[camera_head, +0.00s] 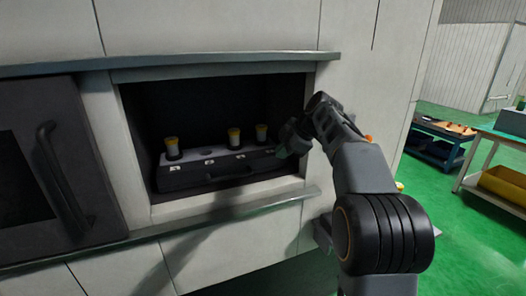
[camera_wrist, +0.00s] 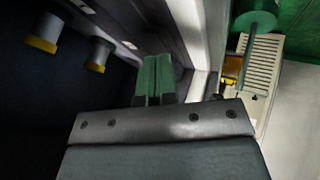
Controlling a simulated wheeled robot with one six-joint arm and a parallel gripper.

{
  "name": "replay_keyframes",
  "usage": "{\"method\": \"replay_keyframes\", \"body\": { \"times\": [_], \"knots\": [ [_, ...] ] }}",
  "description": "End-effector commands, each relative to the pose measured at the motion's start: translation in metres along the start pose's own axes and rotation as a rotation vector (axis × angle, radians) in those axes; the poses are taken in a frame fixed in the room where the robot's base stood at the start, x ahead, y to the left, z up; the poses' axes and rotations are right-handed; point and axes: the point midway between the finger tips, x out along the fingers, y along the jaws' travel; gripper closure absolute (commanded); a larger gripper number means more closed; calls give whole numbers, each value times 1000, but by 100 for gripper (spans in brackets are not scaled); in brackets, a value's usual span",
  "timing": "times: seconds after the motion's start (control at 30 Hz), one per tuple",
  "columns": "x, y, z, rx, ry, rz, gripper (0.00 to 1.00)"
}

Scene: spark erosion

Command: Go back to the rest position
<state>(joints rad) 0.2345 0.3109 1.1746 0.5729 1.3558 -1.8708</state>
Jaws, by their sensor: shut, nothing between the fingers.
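My gripper (camera_head: 284,150) is at the right end of the opening in the machine, beside the right end of a dark tray (camera_head: 215,176). In the wrist view its green fingers (camera_wrist: 152,75) are together, with nothing between them. My arm comes in from the lower right and bends down at the wrist. Two yellow-ended cylinders show in the wrist view (camera_wrist: 42,30). Whether the gripper touches the tray is unclear.
The opening has a pale frame and a ledge (camera_head: 230,211) below. A dark door (camera_head: 50,170) with a handle stands at left. At right are a blue cart (camera_head: 440,150), a workbench with a yellow bin (camera_head: 503,184) and open green floor (camera_head: 455,250).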

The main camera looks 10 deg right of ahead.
Motion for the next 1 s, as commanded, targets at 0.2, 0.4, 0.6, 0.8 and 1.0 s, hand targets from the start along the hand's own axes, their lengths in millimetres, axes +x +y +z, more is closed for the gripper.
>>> {"method": "replay_keyframes", "body": {
  "times": [0.2,0.4,0.6,0.8,1.0],
  "knots": [
    [15,-6,21,398,-59,7,100],
    [41,-77,46,1022,-246,15,100],
    [40,-180,37,1458,-425,127,100],
    [32,-272,24,1589,-507,226,100],
    [22,-314,12,1517,-506,241,100]
  ]
}}
